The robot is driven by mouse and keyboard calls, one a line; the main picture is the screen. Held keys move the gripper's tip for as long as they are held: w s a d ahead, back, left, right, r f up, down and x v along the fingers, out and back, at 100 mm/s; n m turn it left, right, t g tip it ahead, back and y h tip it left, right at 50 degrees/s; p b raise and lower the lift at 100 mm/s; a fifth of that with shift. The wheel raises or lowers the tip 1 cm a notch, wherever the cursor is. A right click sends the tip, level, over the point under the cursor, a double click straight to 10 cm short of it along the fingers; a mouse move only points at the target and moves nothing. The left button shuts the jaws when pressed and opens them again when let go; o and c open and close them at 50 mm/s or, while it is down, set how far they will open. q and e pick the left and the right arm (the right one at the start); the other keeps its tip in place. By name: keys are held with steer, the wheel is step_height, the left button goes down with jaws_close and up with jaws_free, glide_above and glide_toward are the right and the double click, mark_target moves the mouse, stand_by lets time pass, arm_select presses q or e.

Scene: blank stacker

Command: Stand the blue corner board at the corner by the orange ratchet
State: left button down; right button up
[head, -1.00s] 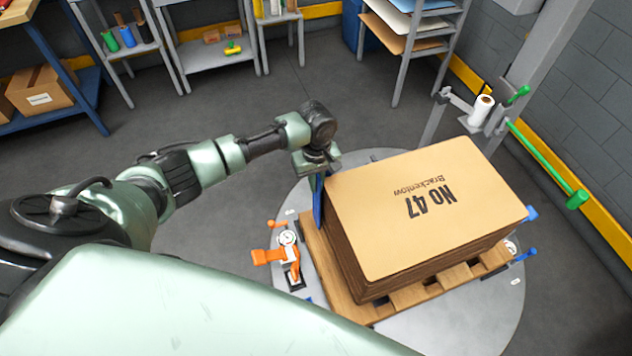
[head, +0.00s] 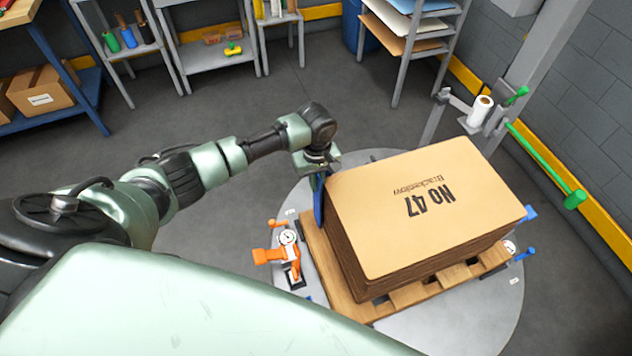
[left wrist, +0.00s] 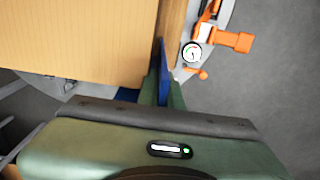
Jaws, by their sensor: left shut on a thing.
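The blue corner board (head: 319,200) stands upright at the stack's left corner in the head view. In the left wrist view the blue board (left wrist: 163,75) shows between the fingers, close beside the stack's edge; whether it touches is hard to tell. My left gripper (head: 318,172) is shut on the board's upper part; its fingers (left wrist: 162,95) show in the wrist view. The orange ratchet (head: 284,257) with a round gauge sits on the turntable, left of the pallet; it also shows in the left wrist view (left wrist: 228,40). My right gripper is not in view.
The stack of cardboard blanks (head: 425,205) rests on a wooden pallet (head: 335,272) on a round grey turntable (head: 480,325). Blue ratchets (head: 525,254) sit at the right. A post with a green bar (head: 545,165) stands behind right. Open floor lies left of the turntable.

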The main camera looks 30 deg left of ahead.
arm_select(q)
steer(key=shift+s+d+f, duration=0.15)
steer(key=shift+s+f, duration=0.3)
steer(key=shift+f, duration=0.15)
steer(key=c, duration=1.5)
jaws_free()
steer(key=r, duration=0.8)
steer(key=shift+w+d+r, duration=0.1)
steer(key=shift+w+r, duration=0.05)
steer(key=shift+w, duration=0.15)
steer(key=shift+r, duration=0.3)
steer(key=shift+a, duration=0.25)
